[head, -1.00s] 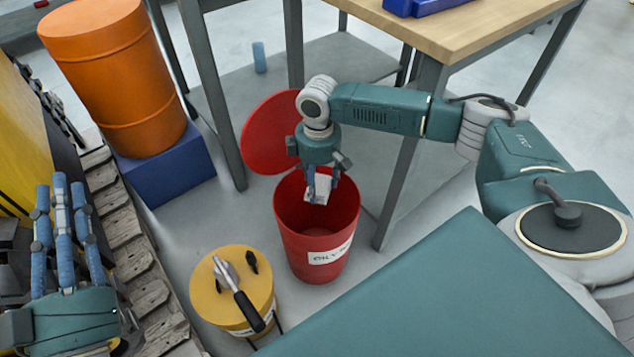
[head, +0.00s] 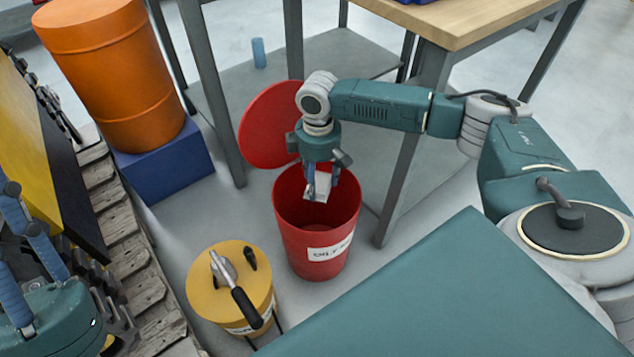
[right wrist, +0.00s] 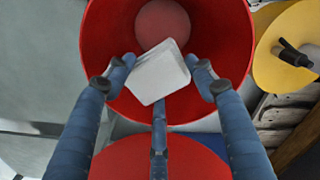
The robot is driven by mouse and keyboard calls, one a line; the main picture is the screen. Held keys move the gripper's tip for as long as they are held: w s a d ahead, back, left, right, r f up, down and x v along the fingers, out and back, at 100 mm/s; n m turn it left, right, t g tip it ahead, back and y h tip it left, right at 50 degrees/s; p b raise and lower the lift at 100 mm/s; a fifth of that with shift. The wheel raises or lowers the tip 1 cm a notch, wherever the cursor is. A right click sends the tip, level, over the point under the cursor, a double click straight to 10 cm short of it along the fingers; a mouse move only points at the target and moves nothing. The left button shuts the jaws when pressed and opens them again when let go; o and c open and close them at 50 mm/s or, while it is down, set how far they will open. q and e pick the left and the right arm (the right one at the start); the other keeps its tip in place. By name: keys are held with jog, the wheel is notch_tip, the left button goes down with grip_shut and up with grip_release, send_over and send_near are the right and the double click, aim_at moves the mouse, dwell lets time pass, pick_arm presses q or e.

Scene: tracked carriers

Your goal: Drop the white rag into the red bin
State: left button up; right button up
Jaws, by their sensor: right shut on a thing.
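The white rag (head: 319,186) is a small folded pad, held by my right gripper (head: 322,183) at the mouth of the red bin (head: 318,240). In the right wrist view the rag (right wrist: 158,76) sits between the blue fingers of the right gripper (right wrist: 160,82), with the inside of the red bin (right wrist: 112,48) around and below it. The bin is open at the top and its round red lid (head: 268,125) is swung up behind it. My left gripper (head: 18,245) is partly cut off at the left edge, its visible fingers apart and holding nothing that shows.
A yellow can (head: 205,290) with a black-handled lever stands left of the bin. An orange drum (head: 115,75) stands on a blue block (head: 172,170). A tracked carrier (head: 130,235) lies along the left. A wooden-topped bench (head: 470,22) with grey legs stands behind.

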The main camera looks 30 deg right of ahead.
dwell(0.3)
jog(key=o, duration=1.3)
notch_tip(320, 180, up, 12)
jog(key=shift+f, duration=0.1)
